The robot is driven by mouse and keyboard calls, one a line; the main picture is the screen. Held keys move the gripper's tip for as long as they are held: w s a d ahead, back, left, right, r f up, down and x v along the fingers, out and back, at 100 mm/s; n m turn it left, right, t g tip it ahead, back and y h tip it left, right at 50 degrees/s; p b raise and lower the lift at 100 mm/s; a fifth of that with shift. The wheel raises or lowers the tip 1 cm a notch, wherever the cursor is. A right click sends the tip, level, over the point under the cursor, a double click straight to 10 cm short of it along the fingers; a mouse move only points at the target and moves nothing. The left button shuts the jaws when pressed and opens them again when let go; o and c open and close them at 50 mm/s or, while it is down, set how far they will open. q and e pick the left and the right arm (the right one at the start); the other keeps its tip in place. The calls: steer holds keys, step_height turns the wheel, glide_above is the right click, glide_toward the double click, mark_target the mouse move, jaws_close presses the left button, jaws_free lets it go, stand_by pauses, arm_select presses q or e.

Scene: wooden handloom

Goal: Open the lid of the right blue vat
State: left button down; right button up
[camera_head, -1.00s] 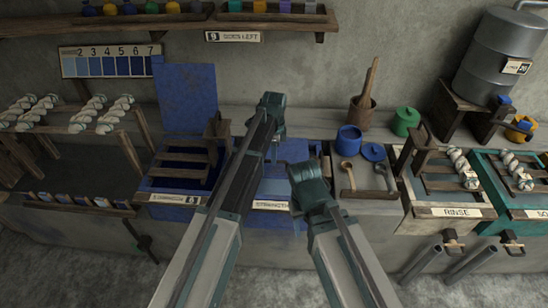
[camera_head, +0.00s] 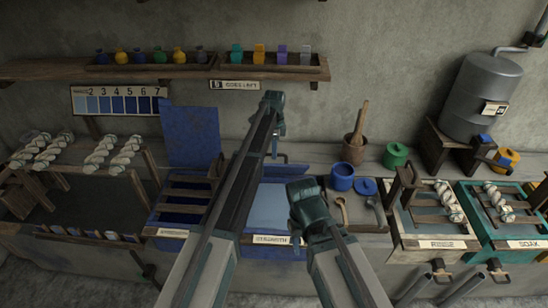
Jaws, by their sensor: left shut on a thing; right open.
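The right blue vat (camera_head: 252,238) stands in the middle of the row, partly hidden by my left arm. Its dark blue lid (camera_head: 291,167) shows as a thin, nearly edge-on strip at the back, raised at a tilt. A smooth light blue surface (camera_head: 280,205) shows below it. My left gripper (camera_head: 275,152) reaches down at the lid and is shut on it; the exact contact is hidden. My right gripper (camera_head: 306,215) is open and empty, in front of the vat's right side.
The left blue vat has its lid (camera_head: 193,137) standing upright. A tray (camera_head: 362,218) with spoons, a blue pot (camera_head: 342,176) and a mortar (camera_head: 353,148) stand close on the right. A shelf (camera_head: 140,72) with small jars runs along the wall above.

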arm_select(q)
steer(key=shift+w+f, duration=0.1)
steer(key=shift+w, duration=0.25)
steer(key=c, duration=1.1)
jaws_free()
steer(key=shift+w, duration=0.1)
steer(key=shift+o, duration=1.3)
steer(key=shift+w+f, duration=0.1)
steer(key=shift+f, duration=0.1)
steer(key=shift+s+r, duration=0.1)
steer(key=shift+s, duration=0.1)
step_height(320, 180, up, 14)
steer(key=p, duration=1.3)
steer(key=shift+w+p, duration=0.25)
steer(key=shift+p, duration=0.15)
arm_select(e)
step_height(320, 180, up, 14)
steer(key=shift+w+f, duration=0.15)
arm_select(q)
steer(key=shift+c, duration=0.2)
